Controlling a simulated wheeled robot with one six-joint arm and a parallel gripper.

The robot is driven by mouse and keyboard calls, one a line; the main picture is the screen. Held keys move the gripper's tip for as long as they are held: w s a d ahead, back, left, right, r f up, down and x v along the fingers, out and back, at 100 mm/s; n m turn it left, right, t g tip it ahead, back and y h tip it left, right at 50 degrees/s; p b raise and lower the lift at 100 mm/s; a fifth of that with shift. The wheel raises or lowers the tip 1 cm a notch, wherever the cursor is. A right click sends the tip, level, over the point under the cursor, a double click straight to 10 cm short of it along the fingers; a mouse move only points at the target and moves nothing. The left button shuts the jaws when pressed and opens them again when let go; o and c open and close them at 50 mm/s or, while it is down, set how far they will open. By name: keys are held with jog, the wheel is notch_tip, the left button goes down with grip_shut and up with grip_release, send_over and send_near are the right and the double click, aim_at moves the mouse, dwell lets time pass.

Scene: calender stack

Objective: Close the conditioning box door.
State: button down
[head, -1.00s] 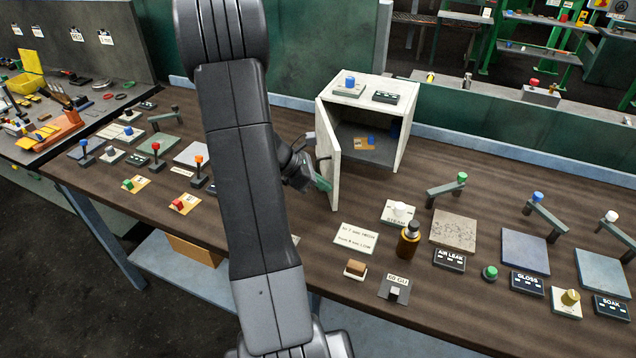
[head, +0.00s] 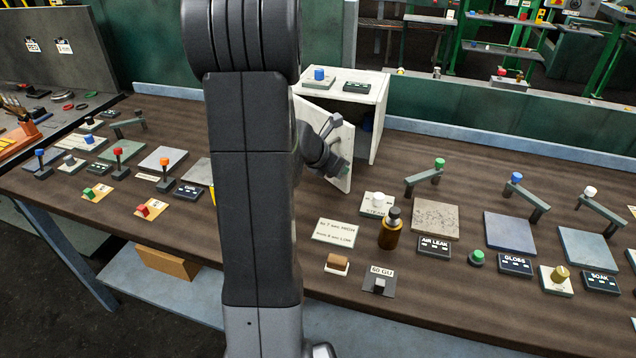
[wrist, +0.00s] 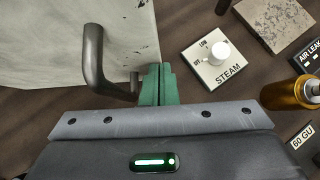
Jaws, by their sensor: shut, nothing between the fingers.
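The white conditioning box (head: 372,112) stands at the back of the bench. Its white door (head: 312,112) is partly open, hinged at the left, and now covers much of the opening. My gripper (head: 345,170) is at the door's outer face near its free edge. In the wrist view, the green fingers of my gripper (wrist: 157,84) are shut and empty, beside the dark door handle (wrist: 95,60) and close to the edge of the door panel (wrist: 50,35). I cannot tell whether they touch the door. My arm hides part of the door's left side.
A STEAM plate with a white knob (head: 377,202), a brown bottle (head: 391,230) and a sign card (head: 336,233) stand in front of the box. A speckled slab (head: 434,219) lies to the right. A green wall (head: 480,95) is behind.

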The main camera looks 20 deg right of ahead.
jog(key=w+d+n+t+p, duration=0.1)
jog(key=w+d+n, duration=0.1)
jog(key=w+d, duration=0.2)
jog(key=w+d+n+t+y+p, duration=0.1)
jog(key=w+d, duration=0.3)
jog(key=d, duration=0.5)
jog(key=shift+w+r+n+t+y+p, duration=0.2)
jog(key=shift+w+n+t+y+p, duration=0.15)
jog(key=shift+p, duration=0.2)
